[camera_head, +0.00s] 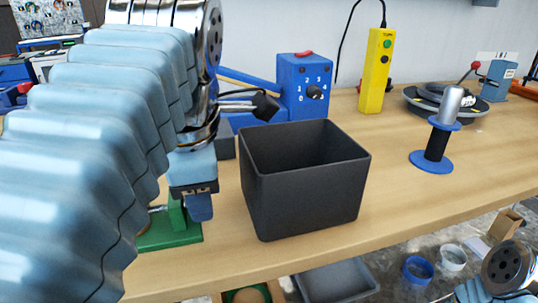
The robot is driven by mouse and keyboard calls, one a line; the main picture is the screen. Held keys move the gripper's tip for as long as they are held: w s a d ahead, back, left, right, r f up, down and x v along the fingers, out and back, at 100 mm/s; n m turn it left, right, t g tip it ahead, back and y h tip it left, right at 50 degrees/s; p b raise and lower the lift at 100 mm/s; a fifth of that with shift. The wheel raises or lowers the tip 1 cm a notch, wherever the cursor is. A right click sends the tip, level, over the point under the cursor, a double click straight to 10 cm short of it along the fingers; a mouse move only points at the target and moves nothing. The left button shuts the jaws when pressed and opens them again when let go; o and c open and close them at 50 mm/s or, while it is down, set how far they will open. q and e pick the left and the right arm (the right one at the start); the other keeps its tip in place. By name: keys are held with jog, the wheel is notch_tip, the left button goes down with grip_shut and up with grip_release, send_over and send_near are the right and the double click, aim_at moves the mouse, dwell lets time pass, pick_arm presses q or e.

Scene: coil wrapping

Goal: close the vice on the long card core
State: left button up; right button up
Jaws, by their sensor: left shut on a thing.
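The green vice (172,236) stands on the bench near its front edge, left of the black bin. A small metal rod shows at its left side. My left gripper (199,206) comes down right over the vice and covers much of it. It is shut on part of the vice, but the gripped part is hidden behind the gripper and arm. I cannot make out the long card core; the left arm blocks that area. Only a link of my right arm shows at the bottom right corner; its gripper is out of view.
A black open bin (262,205) stands just right of the vice. Behind are a blue control box (304,88) with a dial and a yellow pendant (376,72). A blue-flanged spindle (432,160) stands at right. The bench between bin and spindle is clear.

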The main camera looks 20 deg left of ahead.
pick_arm(q)
jog(key=shift+r, duration=0.1)
jog(key=r+g+p, duration=0.1)
jog(key=p, duration=0.2)
jog(key=shift+w+a+h+p, duration=0.1)
jog(key=shift+w+h+p, duration=0.05)
jog(key=shift+h+p, duration=0.2)
jog(key=shift+g+p, duration=0.5)
jog(key=shift+p, duration=0.3)
jog(key=shift+w+a+f+g+h+b, duration=0.2)
jog(key=shift+f+g+h+b, duration=0.1)
jog(key=shift+f+h, duration=0.2)
jog(key=shift+d+g, duration=0.1)
jog(key=shift+g, duration=0.2)
jog(key=shift+f, duration=0.1)
